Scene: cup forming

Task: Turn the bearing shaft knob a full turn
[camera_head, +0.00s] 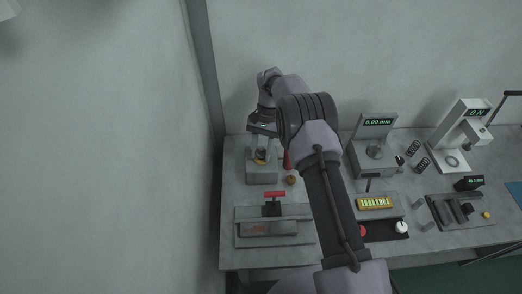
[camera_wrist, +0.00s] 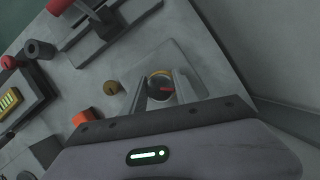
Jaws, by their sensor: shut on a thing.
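The bearing shaft knob (camera_wrist: 160,86) shows in the wrist view as a dark round knob with a red mark and a gold ring around it. It sits on a light grey block (camera_wrist: 193,60). In the head view this block (camera_head: 262,178) stands at the left back of the bench, with a bit of gold at its top. My gripper (camera_wrist: 162,90) is shut on the knob, with one finger on each side. In the head view my gripper (camera_head: 262,149) points down over the block. The knob is mostly hidden there by the fingers.
A small brass piece (camera_head: 291,180) and a red object (camera_head: 287,160) stand close right of the block. A fixture with a red handle (camera_head: 274,194) lies in front. A gauge stand (camera_head: 374,155) is further right. The wall is close behind and left.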

